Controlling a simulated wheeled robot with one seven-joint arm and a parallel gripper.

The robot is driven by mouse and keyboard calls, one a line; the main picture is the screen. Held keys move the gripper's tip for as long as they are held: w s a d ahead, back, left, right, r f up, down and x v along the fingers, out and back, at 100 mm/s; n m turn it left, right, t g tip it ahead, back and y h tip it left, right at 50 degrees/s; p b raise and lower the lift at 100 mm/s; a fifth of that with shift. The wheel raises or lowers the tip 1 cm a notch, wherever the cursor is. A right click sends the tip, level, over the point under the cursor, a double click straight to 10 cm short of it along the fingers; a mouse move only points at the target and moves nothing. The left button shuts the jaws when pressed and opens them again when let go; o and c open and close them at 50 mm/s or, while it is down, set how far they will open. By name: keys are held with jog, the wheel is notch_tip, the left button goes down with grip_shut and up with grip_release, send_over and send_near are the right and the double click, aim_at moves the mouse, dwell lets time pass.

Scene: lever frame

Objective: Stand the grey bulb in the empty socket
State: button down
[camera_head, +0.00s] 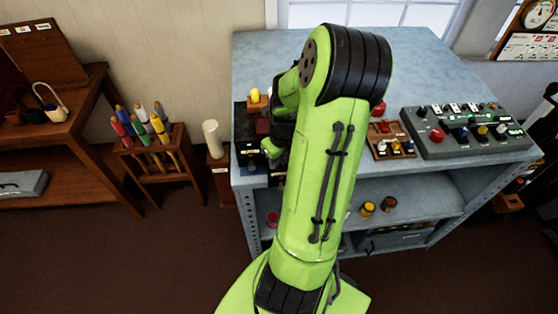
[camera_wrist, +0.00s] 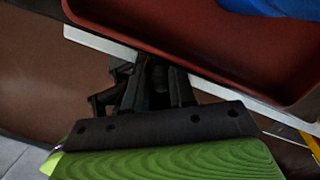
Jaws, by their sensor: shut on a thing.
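My gripper (camera_wrist: 155,88) is shut on a small dark grey thing (camera_wrist: 157,76), most likely the grey bulb. It shows only in part between the dark fingers in the wrist view. In the head view my green arm hides most of the gripper, which is at the left part of the blue-grey bench (camera_head: 345,55). A small wooden block (camera_head: 390,152) with several coloured knobs or bulbs stands on the bench right of my arm. I cannot tell which socket is empty.
A grey lever panel (camera_head: 455,148) with lit labels stands at the bench's right. A black box (camera_head: 241,122) and a yellow-topped piece (camera_head: 255,96) are beside my arm. A red tray (camera_wrist: 230,60) is close to my gripper. A wooden rack of handles (camera_head: 165,174) stands left. The bench's back is clear.

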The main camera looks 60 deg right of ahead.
jog(key=shift+f, duration=0.15)
jog(key=c, duration=1.2)
grip_release()
